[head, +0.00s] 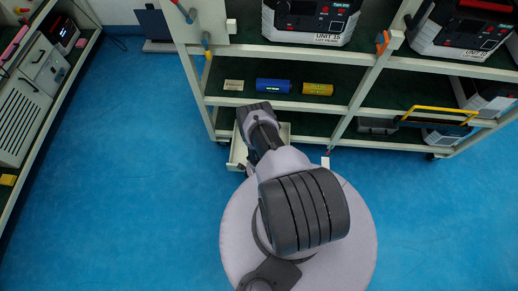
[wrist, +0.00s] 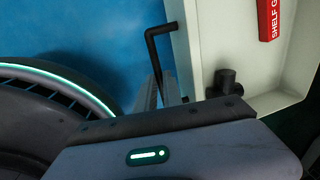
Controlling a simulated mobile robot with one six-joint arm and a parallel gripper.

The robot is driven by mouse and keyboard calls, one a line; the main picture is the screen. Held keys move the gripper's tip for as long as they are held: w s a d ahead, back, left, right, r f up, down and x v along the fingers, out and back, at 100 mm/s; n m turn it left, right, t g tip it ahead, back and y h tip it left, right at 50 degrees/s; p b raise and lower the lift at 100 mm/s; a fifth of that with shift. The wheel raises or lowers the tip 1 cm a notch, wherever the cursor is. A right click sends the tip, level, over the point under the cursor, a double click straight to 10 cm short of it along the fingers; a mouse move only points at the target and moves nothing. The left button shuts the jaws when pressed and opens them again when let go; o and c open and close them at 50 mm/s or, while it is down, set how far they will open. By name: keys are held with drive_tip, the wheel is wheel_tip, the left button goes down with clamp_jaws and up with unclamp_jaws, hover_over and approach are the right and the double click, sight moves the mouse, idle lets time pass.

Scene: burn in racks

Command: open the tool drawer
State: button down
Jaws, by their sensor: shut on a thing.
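The tool drawer (head: 236,153) is a pale tray low under the left part of the rack in the head view. It sticks out toward me, partly hidden by my arm. In the wrist view the drawer (wrist: 196,55) shows its cream inside, so it stands at least partly open. Its black bent handle (wrist: 151,52) is on its front. My gripper (wrist: 166,92) is shut on the handle; the dark gripper body hides part of the grip. In the head view my gripper is hard to make out behind my arm.
A black knob-like thing (wrist: 228,82) and a red labelled thing (wrist: 270,18) are in the drawer. On the rack shelf above lie a beige block (head: 233,85), a blue cylinder (head: 273,86) and a yellow one (head: 318,89). Blue floor (head: 130,190) is clear at left.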

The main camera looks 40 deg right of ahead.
drive_tip(key=shift+w+d, duration=0.1)
drive_tip(key=c, duration=1.5)
unclamp_jaws()
drive_tip(key=a+r+p, duration=0.1)
drive_tip(key=r+p, duration=0.2)
drive_tip(key=r, duration=0.2)
drive_tip(key=s+r+p, duration=0.1)
drive_tip(key=r+p, duration=0.2)
drive_tip(key=r, duration=0.3)
drive_tip(key=s+a+r+p, duration=0.1)
drive_tip(key=r+p, duration=0.3)
drive_tip(key=r, duration=0.2)
drive_tip(key=shift+s+a+r, duration=0.1)
drive_tip(key=shift+a, duration=0.2)
